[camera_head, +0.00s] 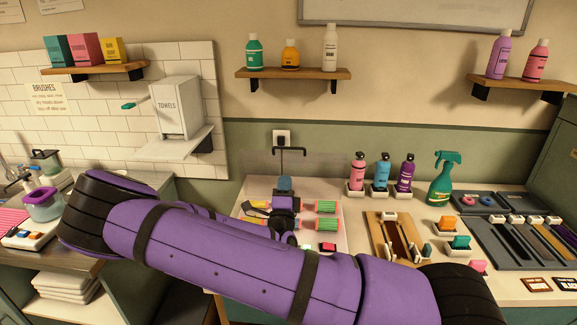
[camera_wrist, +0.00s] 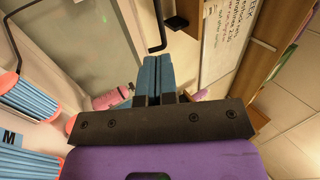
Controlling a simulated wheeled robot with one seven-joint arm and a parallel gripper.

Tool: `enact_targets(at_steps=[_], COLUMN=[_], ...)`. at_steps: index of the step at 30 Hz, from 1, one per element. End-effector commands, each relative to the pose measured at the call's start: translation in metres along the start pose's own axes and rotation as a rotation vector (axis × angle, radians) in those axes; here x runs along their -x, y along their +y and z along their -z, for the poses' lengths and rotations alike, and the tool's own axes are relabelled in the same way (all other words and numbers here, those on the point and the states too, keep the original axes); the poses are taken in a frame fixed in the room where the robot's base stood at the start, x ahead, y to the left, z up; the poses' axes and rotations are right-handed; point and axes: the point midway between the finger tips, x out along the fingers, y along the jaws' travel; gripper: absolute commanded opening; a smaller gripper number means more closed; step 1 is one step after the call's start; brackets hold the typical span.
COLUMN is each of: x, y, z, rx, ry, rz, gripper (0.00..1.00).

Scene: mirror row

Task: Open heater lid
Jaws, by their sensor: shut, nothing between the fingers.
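The heater (camera_head: 338,238) is a pale tray with several coloured rollers, partly hidden behind my arm and gripper. Its see-through lid (camera_head: 318,164) appears raised at the back, with the rollers uncovered in front of it. The lid's dark bar handle (camera_head: 290,150) shows above my gripper (camera_head: 285,183). In the wrist view the lid panel (camera_wrist: 90,45) is at upper left, and the black handle (camera_wrist: 157,48) is just beyond my gripper's blue fingertips (camera_wrist: 152,62). The fingers are shut together and empty. I cannot tell whether they touch the handle or lid.
Pink, blue and purple bottles (camera_head: 381,175) and a green spray bottle (camera_head: 443,180) stand right of the heater. A wooden tray (camera_head: 376,222) is in front of them. A bottle shelf (camera_head: 293,74) is on the wall above. A towel dispenser (camera_head: 178,110) hangs at left.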

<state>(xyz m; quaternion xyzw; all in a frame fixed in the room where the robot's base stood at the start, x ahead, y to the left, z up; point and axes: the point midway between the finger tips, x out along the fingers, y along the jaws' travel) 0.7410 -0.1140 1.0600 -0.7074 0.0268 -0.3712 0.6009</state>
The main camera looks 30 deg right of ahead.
Motion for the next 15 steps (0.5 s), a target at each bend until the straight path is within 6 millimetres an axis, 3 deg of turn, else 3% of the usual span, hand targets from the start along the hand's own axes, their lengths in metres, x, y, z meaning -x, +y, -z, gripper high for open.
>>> enact_targets(at_steps=[15], x=[-0.078], y=[0.000], z=[0.001], rx=[-0.002], ry=[0.004], rz=[0.001], gripper=[0.00])
